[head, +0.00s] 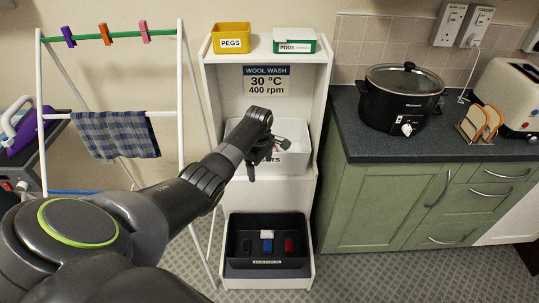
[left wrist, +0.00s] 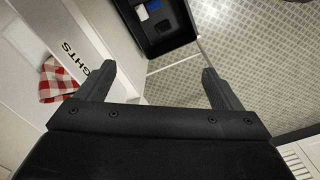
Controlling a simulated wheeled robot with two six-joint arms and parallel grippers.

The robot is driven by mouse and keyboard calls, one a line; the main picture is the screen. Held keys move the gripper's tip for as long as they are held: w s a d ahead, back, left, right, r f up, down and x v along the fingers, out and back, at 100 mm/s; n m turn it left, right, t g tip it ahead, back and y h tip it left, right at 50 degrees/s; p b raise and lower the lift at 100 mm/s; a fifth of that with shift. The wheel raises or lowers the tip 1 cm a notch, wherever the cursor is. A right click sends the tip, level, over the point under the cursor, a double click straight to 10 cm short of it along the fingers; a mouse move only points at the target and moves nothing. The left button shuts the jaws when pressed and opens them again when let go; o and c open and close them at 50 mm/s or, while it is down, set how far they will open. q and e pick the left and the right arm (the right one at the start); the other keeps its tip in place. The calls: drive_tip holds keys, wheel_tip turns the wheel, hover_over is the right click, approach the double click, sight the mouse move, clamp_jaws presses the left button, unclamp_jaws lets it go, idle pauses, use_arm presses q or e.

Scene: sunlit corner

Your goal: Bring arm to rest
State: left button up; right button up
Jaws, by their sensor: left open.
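My left arm reaches in from the left in the head view. My left gripper (head: 268,168) hangs in front of the white bin (head: 298,160) on the shelf unit's middle level and hides part of its label. In the left wrist view my left gripper (left wrist: 159,72) has its two fingers wide apart with nothing between them. A red and white checked cloth (left wrist: 58,80) lies in the white bin (left wrist: 88,45), left of the fingers. My right gripper is in neither view.
A black bin (head: 265,262) with several small items stands on the bottom shelf. A yellow box (head: 231,42) and a green box (head: 294,46) stand on top. A drying rack (head: 182,90) is at left, a counter (head: 355,140) with a slow cooker (head: 400,97) at right.

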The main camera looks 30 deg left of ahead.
use_arm(q)
drive_tip(key=s+f+m+y, duration=0.1)
drive_tip(key=s+f+m, duration=0.3)
drive_tip(key=s+f, duration=0.65)
drive_tip(key=s+f+m, duration=0.3)
drive_tip(key=s+f, duration=0.5)
drive_tip(key=f, duration=0.6)
drive_tip(key=s+d+f+m, duration=0.2)
drive_tip(key=s+f+m, duration=0.1)
drive_tip(key=s, duration=0.8)
drive_tip(key=s+d+f+m, duration=0.3)
drive_tip(key=s+f, duration=0.3)
drive_tip(key=s, duration=0.6)
drive_tip(key=s+d+f+m+t, duration=0.1)
drive_tip(key=s+f+m, duration=0.3)
drive_tip(key=s, duration=0.7)
drive_tip(key=shift+s+d+f+m, duration=0.2)
drive_tip(key=shift+s+d+m, duration=0.2)
drive_tip(key=shift+d, duration=0.3)
